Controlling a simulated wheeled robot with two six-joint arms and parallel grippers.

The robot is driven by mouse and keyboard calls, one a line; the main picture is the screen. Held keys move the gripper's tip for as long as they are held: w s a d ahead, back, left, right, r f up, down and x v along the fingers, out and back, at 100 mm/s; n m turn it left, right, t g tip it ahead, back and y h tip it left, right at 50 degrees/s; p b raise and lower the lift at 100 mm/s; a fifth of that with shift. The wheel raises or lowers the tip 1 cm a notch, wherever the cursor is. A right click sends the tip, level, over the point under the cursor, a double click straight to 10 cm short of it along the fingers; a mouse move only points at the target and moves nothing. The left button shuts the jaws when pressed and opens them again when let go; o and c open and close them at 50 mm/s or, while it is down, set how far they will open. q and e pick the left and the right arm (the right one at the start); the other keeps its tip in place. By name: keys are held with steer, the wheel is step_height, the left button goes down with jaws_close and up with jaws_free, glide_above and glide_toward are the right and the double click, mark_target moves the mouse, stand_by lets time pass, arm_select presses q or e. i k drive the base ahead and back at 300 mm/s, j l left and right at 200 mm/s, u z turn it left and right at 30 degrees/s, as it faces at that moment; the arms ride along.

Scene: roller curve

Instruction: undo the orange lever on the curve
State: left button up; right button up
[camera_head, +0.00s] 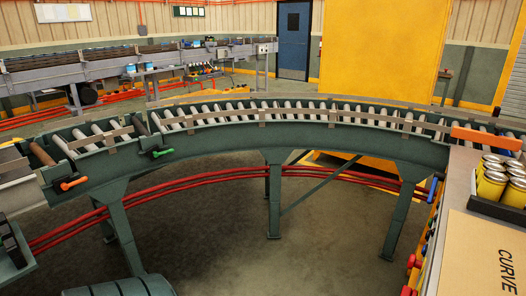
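The orange lever (73,183) is on the outer side of the roller curve (300,132), near its left end. It sticks out to the right from a dark mount on the green side frame, lying nearly level with a slight tilt. Whether it is latched cannot be told at this size. A green lever (163,152) sits on the same side frame, farther right and higher in the picture. Neither of my grippers shows in the head view.
An orange bar (487,137) crosses the curve's right end. Beside it, a table (460,200) holds a tray of yellow cans (491,180) and a board marked CURVE (485,260). Red pipes (200,188) run behind the curve's legs. The floor (215,240) below is open.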

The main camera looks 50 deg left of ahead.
mark_target(64, 186)
steer(key=u, duration=3)
steer(key=i+l+u, duration=0.15)
steer(key=u, duration=1.25)
